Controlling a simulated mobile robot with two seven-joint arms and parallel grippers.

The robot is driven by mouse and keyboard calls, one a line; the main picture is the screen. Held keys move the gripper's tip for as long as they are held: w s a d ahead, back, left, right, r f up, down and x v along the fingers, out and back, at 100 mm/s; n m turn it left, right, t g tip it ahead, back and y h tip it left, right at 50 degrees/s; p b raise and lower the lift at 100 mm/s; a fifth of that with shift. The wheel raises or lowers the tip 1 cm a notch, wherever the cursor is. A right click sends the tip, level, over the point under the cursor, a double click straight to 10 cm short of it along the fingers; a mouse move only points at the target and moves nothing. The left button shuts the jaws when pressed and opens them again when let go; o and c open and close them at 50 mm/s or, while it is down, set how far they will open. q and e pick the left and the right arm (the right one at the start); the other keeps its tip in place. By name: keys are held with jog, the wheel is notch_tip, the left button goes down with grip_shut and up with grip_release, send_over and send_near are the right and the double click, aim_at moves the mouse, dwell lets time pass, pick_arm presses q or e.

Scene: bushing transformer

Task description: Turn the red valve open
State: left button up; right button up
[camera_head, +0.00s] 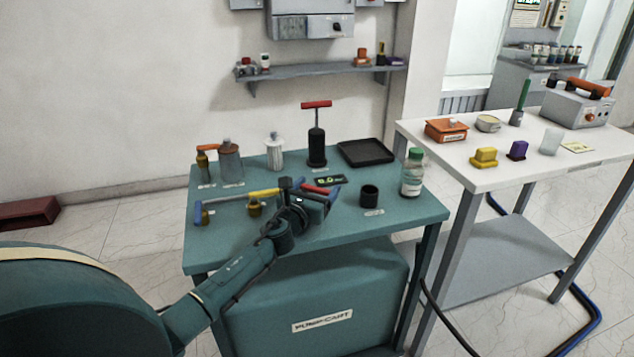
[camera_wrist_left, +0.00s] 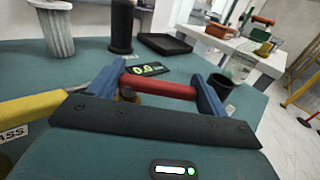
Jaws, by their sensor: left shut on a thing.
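The red valve handle (camera_head: 315,188) is a short red bar near the middle of the teal cart top. In the left wrist view the red handle (camera_wrist_left: 160,87) lies crosswise between the blue fingers of my left gripper (camera_wrist_left: 158,84). In the head view my left gripper (camera_head: 318,192) reaches over the cart's front edge, shut on the red handle. The valve body under the handle is mostly hidden by the gripper. My right gripper is not in view.
A yellow valve handle (camera_head: 264,194) and a blue one (camera_head: 206,205) sit left of the gripper. A small display (camera_head: 331,180) is just behind. A black pump with a red T-handle (camera_head: 317,105), a black tray (camera_head: 365,152), a black cup (camera_head: 369,196) and a green-capped bottle (camera_head: 412,175) stand around.

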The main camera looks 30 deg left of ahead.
pick_arm(q)
jog(key=shift+s+m+h, duration=0.15)
jog(key=shift+m+h, duration=0.35)
jog(key=shift+h, duration=0.3)
jog(key=o, duration=1.4)
